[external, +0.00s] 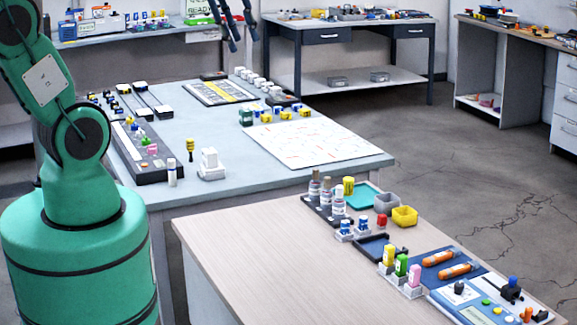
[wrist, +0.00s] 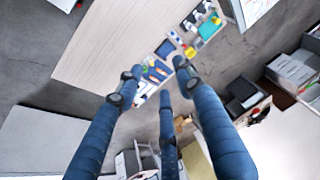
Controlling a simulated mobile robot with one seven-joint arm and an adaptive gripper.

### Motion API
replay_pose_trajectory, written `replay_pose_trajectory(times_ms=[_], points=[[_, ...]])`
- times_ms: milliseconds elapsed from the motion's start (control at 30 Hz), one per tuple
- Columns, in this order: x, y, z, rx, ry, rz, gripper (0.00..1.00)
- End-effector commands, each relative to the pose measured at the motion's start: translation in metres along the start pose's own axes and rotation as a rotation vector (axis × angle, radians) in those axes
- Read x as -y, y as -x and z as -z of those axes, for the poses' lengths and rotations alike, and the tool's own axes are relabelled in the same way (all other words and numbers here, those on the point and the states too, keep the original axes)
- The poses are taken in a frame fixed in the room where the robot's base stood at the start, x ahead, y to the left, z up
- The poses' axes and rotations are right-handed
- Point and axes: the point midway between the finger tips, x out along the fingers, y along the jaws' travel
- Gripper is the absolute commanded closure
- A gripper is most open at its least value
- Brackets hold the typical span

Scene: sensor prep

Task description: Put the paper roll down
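My gripper (external: 243,36) is at the top of the external view, high over the back of the blue-grey table (external: 222,145). In the wrist view my gripper (wrist: 156,82) has its dark blue fingers spread apart, with nothing between them. No paper roll can be made out for certain in either view. A small white upright cylinder (external: 172,173) and a white block-like item on a white base (external: 209,160) stand near the front of the blue-grey table; I cannot tell whether either is a roll.
A wooden-topped table (external: 245,235) holds bottles, a yellow bin (external: 404,216), a teal tray (external: 362,197) and orange tools (external: 439,258); its left part is bare. A white marked sheet (external: 310,146) lies on the blue-grey table. Benches stand along the back wall.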

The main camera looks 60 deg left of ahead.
Motion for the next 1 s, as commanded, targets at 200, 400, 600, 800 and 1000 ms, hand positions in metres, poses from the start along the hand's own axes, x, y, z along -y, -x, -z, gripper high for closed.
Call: replay_pose_trajectory(times_ms=[200, 400, 600, 800, 1000], points=[[-0.052, 0.031, -0.040, -0.063, 0.026, -0.033, 0.63], [-0.081, 0.045, -0.072, -0.101, 0.053, -0.063, 0.63], [-0.093, 0.050, -0.088, -0.116, 0.066, -0.079, 0.63], [-0.094, 0.050, -0.090, -0.117, 0.069, -0.081, 0.63], [-0.094, 0.049, -0.090, -0.117, 0.069, -0.080, 0.63]])
